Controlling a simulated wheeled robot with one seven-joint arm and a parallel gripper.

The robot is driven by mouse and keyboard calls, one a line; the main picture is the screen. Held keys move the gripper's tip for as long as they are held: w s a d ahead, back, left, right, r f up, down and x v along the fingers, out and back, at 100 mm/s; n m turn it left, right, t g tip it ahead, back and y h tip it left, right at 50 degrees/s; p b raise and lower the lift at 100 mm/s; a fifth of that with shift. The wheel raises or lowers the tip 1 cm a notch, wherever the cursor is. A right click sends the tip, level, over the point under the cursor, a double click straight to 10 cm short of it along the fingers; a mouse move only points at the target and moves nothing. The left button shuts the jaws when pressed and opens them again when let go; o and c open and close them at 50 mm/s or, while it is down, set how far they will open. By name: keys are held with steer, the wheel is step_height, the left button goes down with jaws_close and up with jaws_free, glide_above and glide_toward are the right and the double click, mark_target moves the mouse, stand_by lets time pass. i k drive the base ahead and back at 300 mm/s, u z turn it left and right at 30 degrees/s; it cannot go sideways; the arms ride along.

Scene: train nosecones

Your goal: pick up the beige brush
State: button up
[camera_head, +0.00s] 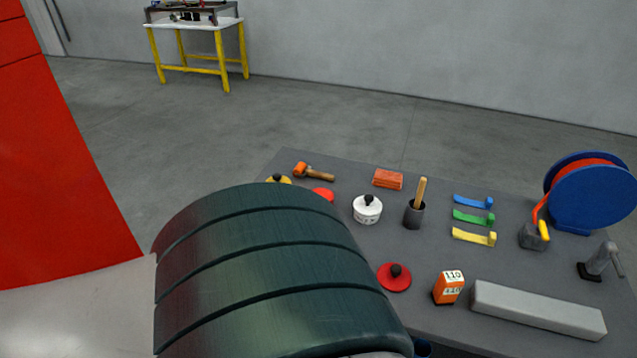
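A beige brush (420,190) stands nearly upright in a dark grey cup (413,215) on the grey table. Its tan handle sticks up out of the cup, and its lower end is hidden inside. My gripper is not in view.
The grey table (345,160) holds a white lidded pot (367,209) left of the cup, with an orange-red block (387,179) behind. Blue, green and yellow strips (473,237) lie right. A red lid (394,278), orange box (448,288) and grey bar (538,311) lie nearer. A blue reel (590,197) stands far right.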

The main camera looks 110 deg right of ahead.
mark_target(423, 180)
steer(key=z, duration=4.75)
steer(key=k, duration=0.5)
steer(key=z, duration=1.35)
steer(key=i, duration=1)
steer(key=u, duration=1.9)
